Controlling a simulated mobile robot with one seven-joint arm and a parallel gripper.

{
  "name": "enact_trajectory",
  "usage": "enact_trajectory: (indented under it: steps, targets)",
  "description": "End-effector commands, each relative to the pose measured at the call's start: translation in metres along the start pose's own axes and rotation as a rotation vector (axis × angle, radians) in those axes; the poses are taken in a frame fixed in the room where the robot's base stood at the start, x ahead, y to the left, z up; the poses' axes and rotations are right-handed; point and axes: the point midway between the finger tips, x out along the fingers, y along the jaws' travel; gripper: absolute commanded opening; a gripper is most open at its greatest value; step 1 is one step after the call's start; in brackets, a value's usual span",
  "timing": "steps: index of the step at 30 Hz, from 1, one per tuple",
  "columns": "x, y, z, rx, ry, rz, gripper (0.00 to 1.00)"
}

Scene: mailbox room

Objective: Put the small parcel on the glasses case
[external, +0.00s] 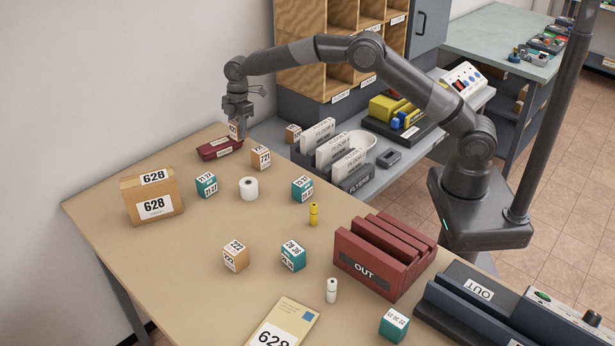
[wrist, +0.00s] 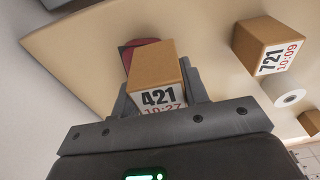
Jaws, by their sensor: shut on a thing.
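The small parcel is a brown box (wrist: 153,75) with a white label reading 421 in the wrist view. My gripper (external: 236,132) is shut on it at the far end of the table. The glasses case (external: 219,148) is dark red and lies on the table just below the parcel in the external view. In the wrist view a red part of the case (wrist: 129,50) shows behind the parcel, which hides most of it. I cannot tell whether the parcel touches the case.
A 721 parcel (external: 261,158) and a white roll (external: 249,189) stand nearby. A large 628 box (external: 152,194) is at the left. Several teal and brown cubes are spread over the table. File holders (external: 330,150) stand on the grey shelf to the right.

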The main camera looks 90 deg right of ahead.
Motion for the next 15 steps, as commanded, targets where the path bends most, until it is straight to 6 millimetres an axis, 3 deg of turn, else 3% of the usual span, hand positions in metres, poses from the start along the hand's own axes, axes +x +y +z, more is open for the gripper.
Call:
enact_trajectory:
  steps: [8, 9, 15]
  targets:
    - [0.0018, 0.0001, 0.0001, 0.000, 0.001, 0.000, 0.12]
    - [0.0018, 0.0000, 0.0001, 0.000, 0.001, 0.000, 0.43]
    - [0.0015, 0.0001, 0.0001, 0.000, 0.001, 0.001, 0.59]
